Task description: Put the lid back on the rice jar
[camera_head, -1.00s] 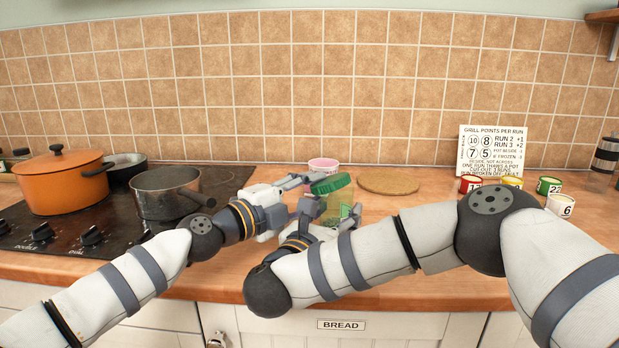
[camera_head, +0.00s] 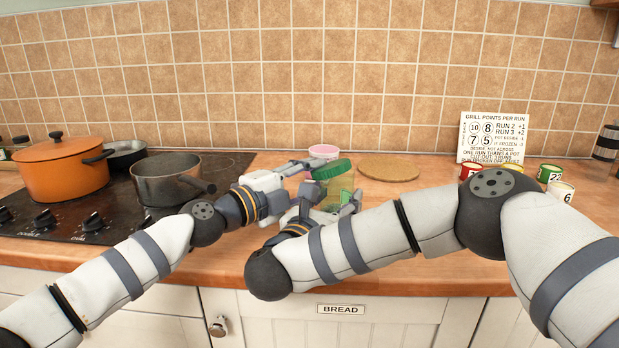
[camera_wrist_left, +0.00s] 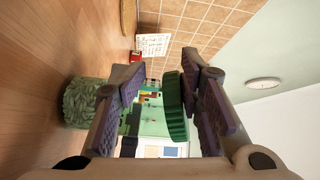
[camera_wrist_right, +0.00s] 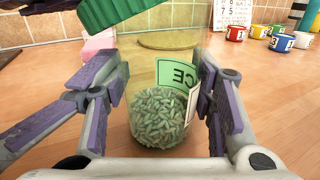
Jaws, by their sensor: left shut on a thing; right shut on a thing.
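The green lid (camera_head: 332,169) is in my left gripper (camera_head: 318,168), which is shut on it. In the left wrist view the lid (camera_wrist_left: 173,105) shows edge-on between the fingers. The clear rice jar (camera_head: 345,186) stands upright on the counter, with my right gripper (camera_head: 332,208) shut around it. In the right wrist view the jar (camera_wrist_right: 160,85) holds pale green grains low down and bears a green-and-white label. There the lid (camera_wrist_right: 115,10) hangs tilted at the jar's upper left, not seated on it. The jar's far side is hidden.
A pink-rimmed container (camera_head: 323,151) stands close behind the jar. A round cork mat (camera_head: 388,171) lies to its right. Numbered cans (camera_head: 561,190) and a sign (camera_head: 491,138) are farther right. A grey saucepan (camera_head: 168,180) and orange pot (camera_head: 62,168) are at left.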

